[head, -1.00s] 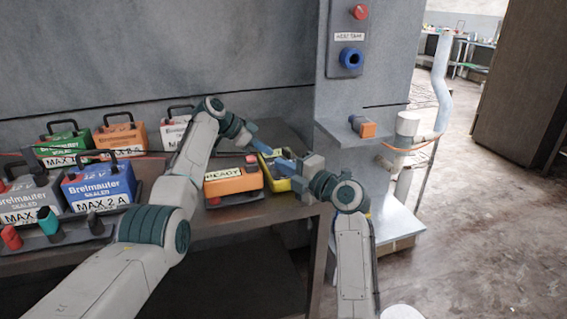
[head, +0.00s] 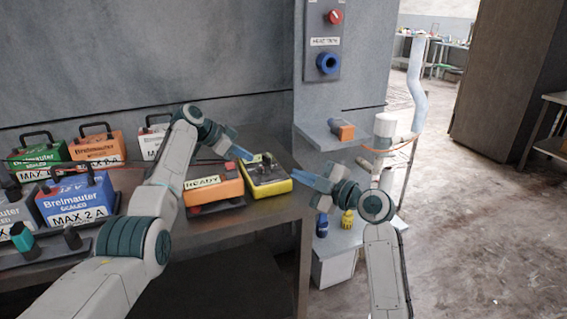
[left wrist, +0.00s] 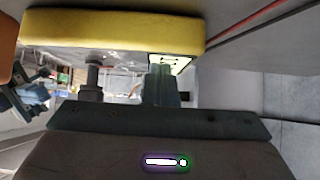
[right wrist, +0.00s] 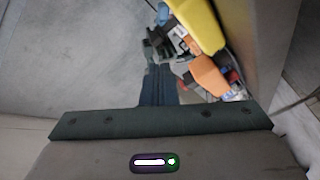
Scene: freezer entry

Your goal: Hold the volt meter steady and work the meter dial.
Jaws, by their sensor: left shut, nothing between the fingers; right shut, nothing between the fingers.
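The volt meter, a yellow box (head: 268,188) with a dark top, sits on the bench at its right end. A small dark part that looks like the dial (head: 266,163) stands on its top. My left gripper (head: 243,154) is shut and empty at the meter's back left edge; I cannot tell if it touches. The meter's yellow side fills the top of the left wrist view (left wrist: 110,30). My right gripper (head: 304,180) is shut and empty, to the right of the meter and apart from it. The meter also shows in the right wrist view (right wrist: 196,20).
An orange box labelled READY (head: 215,184) stands close left of the meter. A blue battery (head: 75,200) and several others stand further left. A small shelf (head: 315,138) with an orange-and-blue item (head: 341,130) is behind right. Small blue (head: 322,225) and yellow (head: 348,222) items sit below my right gripper.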

